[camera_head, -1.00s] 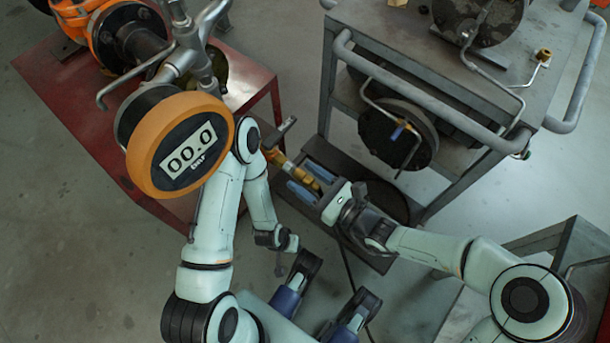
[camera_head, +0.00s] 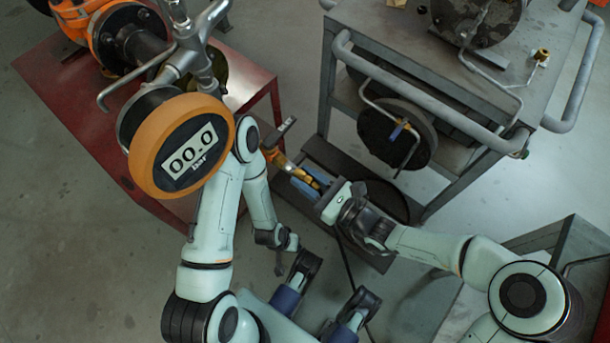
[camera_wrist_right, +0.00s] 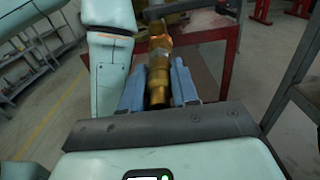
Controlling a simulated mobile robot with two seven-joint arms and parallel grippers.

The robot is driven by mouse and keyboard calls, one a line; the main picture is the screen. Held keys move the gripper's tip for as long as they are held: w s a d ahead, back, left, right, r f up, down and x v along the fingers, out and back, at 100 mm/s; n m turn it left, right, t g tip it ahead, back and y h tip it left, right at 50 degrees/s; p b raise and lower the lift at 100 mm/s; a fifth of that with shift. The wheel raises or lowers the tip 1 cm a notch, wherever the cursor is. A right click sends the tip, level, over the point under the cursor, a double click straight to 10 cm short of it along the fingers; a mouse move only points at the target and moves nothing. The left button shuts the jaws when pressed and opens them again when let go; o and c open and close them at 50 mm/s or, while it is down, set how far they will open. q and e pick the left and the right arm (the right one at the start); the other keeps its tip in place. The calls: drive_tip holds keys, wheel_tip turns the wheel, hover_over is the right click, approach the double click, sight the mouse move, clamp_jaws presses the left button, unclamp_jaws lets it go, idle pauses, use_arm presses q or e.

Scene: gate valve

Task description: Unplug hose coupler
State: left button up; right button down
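The brass hose coupler (camera_head: 308,179) sits at the end of a short brass fitting below the orange-rimmed gauge. It also shows in the right wrist view (camera_wrist_right: 158,82), in line with the fitting (camera_wrist_right: 160,46) beyond it. My right gripper (camera_head: 304,178) reaches it from the lower right, with one blue finger on each side. The fingers look shut on the coupler; exact contact is hard to see. The coupler and fitting still look joined.
The gauge (camera_head: 188,148) reads 00.0 and hangs over a red table (camera_head: 75,125). A grey cart (camera_head: 345,85) with rails stands at the upper right. Floor at the lower left is clear.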

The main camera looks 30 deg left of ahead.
drive_tip(key=d+p, duration=0.2)
drive_tip(key=d, duration=0.4)
drive_tip(key=shift+s, duration=0.25)
idle(0.9)
idle(0.3)
